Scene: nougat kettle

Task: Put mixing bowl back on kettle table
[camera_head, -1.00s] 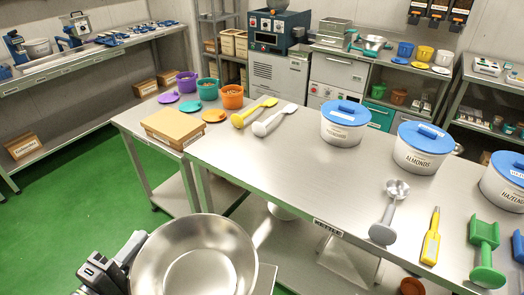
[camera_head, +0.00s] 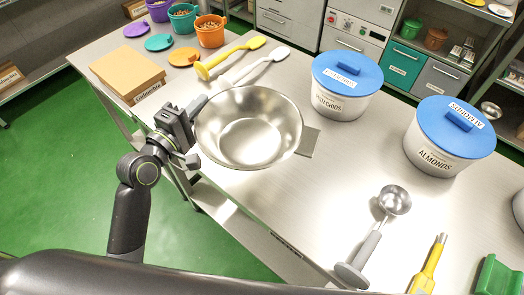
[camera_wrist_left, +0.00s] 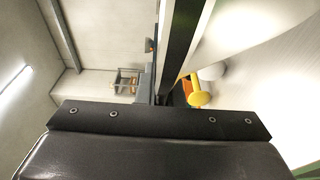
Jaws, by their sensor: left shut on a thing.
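The steel mixing bowl (camera_head: 248,132) is upright and empty in the head view, over the left part of the kettle table (camera_head: 290,215). My left gripper (camera_head: 192,115) is shut on the bowl's left rim. The bowl overlaps the table top in the picture; whether its base touches the top is hidden. In the left wrist view a dark finger runs up the middle, and I cannot clearly make out the bowl there. My right gripper is not in view.
A yellow tool (camera_head: 230,57) and a white tool (camera_head: 250,68) lie just behind the bowl. A cardboard box (camera_head: 128,72) is at left. Lidded tubs of pistachios (camera_head: 340,105) and almonds (camera_head: 432,155) stand right. A grey scoop (camera_head: 362,248) lies in front. A grey flat patch (camera_head: 310,140) borders the bowl.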

